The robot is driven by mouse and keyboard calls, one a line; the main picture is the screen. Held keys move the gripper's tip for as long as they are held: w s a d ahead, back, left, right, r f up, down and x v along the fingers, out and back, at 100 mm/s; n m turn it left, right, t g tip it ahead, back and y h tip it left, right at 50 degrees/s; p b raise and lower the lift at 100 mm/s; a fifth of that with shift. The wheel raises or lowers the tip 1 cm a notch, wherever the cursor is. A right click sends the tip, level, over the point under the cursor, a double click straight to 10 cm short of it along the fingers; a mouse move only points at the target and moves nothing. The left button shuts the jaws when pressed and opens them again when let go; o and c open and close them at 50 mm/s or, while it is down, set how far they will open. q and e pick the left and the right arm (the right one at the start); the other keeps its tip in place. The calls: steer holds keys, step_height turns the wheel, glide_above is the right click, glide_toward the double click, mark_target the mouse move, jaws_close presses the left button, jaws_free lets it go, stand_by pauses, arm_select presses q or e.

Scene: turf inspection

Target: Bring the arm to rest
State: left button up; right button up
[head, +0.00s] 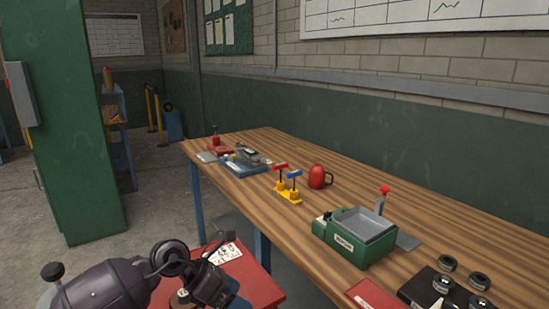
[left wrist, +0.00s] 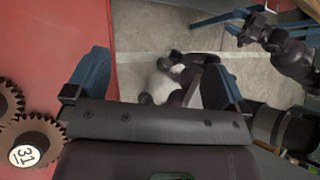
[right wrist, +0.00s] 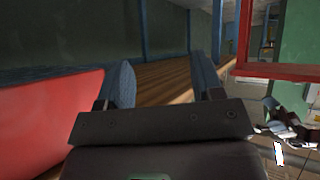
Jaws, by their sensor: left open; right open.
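My left arm comes in at the lower left of the head view, its gripper (head: 226,287) over the red surface (head: 262,284). In the left wrist view the left gripper (left wrist: 155,75) has its blue-grey fingers wide apart with nothing between them. My right arm is outside the head view. In the right wrist view the right gripper (right wrist: 166,82) has its fingers apart and empty, with wood behind them and a large red panel (right wrist: 50,115) on the left.
Dark gears (left wrist: 35,145), one marked 31, lie on the red surface. The wooden bench (head: 262,150) holds a green box (head: 352,247), a red mug (head: 317,177), a yellow stand (head: 289,195) and dark round parts (head: 447,263). A green cabinet (head: 75,130) stands left; floor is open between.

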arm_select(q)
steer(key=s+d+r+n+t+h, duration=0.35)
steer(key=r+n+t+h, duration=0.35)
steer(key=n, duration=0.3)
steer(key=s+a+f+n+t+y, duration=0.3)
steer(key=s+a+f+n+y, duration=0.2)
steer(key=a+n+y, duration=0.75)
steer(key=s+a+f+n+t+y, duration=0.4)
steer(key=a+f+n+y, duration=0.25)
steer(key=n, duration=1.05)
steer(key=s+a+f+n+g, duration=0.1)
steer(key=s+f+n+g, duration=0.25)
steer(key=s, duration=0.45)
steer(key=s+a+f+n+g+h, duration=0.1)
steer(key=s+f+n+g, duration=0.1)
steer(key=s+g, duration=0.45)
steer(key=s+a+f+n+g, duration=0.1)
steer(key=s+f+n+g, duration=0.1)
steer(key=s, duration=0.8)
steer(key=w+f+t+h+p, duration=0.1)
steer(key=w+f+t, duration=0.5)
steer(key=w+t, duration=0.2)
steer(key=shift+w+m+t, duration=0.3)
steer(key=shift+w, duration=0.4)
